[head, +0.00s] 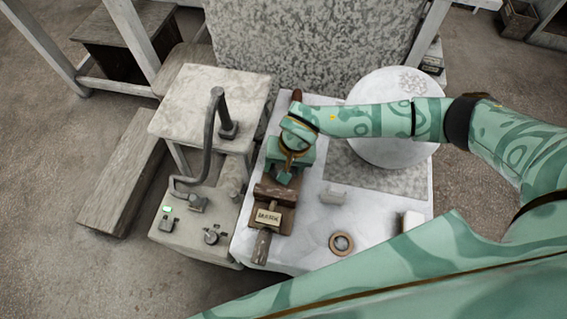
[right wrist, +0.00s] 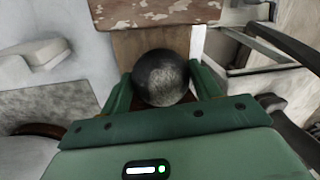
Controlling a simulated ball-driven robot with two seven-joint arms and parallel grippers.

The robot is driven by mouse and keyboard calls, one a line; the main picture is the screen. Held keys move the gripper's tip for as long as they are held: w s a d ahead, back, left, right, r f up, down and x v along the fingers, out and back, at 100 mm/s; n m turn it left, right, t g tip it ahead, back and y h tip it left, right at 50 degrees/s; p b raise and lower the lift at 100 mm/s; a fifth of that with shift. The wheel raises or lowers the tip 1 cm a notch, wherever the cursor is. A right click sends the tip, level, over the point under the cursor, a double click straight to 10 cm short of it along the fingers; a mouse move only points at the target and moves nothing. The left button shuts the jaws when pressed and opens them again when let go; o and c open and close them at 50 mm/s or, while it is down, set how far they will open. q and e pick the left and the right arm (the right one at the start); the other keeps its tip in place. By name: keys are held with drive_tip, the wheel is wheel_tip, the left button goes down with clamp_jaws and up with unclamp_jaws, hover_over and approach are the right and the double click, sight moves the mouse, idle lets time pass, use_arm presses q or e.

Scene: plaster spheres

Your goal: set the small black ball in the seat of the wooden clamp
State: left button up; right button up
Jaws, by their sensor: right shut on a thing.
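My right gripper (head: 284,180) is over the far end of the wooden clamp (head: 265,233), pointing down. The clamp is brown, with a lettered plate (head: 268,216), and lies near the left edge of the white table. In the right wrist view the small black ball (right wrist: 160,78) is dark and scuffed, held between the two green fingers of my right gripper (right wrist: 162,90). Brown wood of the clamp (right wrist: 142,44) shows right behind the ball. I cannot tell whether the ball touches the seat. The ball is hidden in the head view. My left gripper is not seen.
On the white table (head: 310,220) lie a brass-coloured ring (head: 341,243), a small pale block (head: 334,195) and a white block (head: 411,220). A grey bench with a bent pipe (head: 209,130) stands close at the left.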

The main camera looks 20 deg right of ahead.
drive_tip(key=shift+f, duration=0.2)
drive_tip(key=o, duration=1.4)
drive_tip(key=shift+o, duration=0.2)
drive_tip(key=shift+r, duration=0.1)
drive_tip(key=shift+r+p, duration=1.55)
drive_tip(key=shift+r, duration=0.4)
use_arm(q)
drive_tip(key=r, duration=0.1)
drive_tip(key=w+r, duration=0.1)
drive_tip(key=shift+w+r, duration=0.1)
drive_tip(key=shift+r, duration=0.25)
use_arm(e)
drive_tip(key=shift+f, duration=0.1)
